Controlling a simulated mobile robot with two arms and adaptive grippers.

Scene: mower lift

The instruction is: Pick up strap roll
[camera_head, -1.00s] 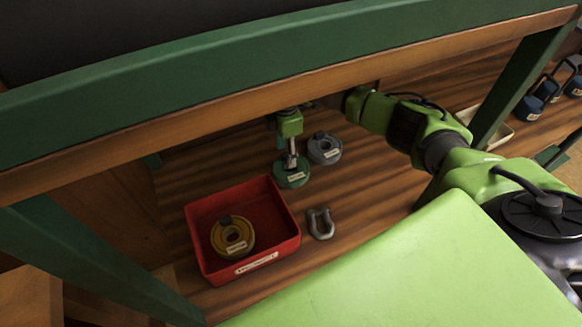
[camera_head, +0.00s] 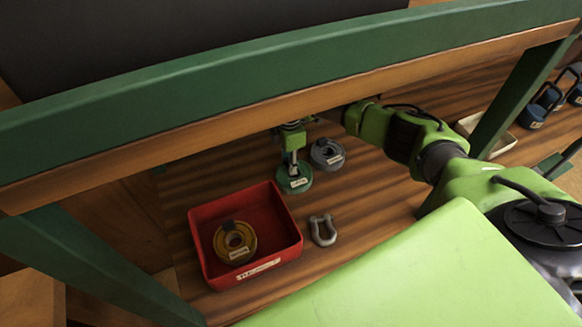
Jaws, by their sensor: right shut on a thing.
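Three strap rolls show on the lower wooden shelf. A green strap roll (camera_head: 294,182) lies flat on it, with my right gripper (camera_head: 294,167) pointing down into it and shut on it. A grey strap roll (camera_head: 328,156) lies close by to the right and apart from the gripper. A yellow strap roll (camera_head: 235,243) lies inside a red bin (camera_head: 291,254) with a white label on its front. My right arm reaches in from the right, under the upper shelf. My left gripper is not in view.
A grey shackle (camera_head: 323,230) lies on the shelf just right of the bin. The green upper beam and its wooden edge (camera_head: 240,107) pass above my arm. A cream tray (camera_head: 487,134) and blue weights (camera_head: 540,106) stand at the far right. Bare shelf lies right of the shackle.

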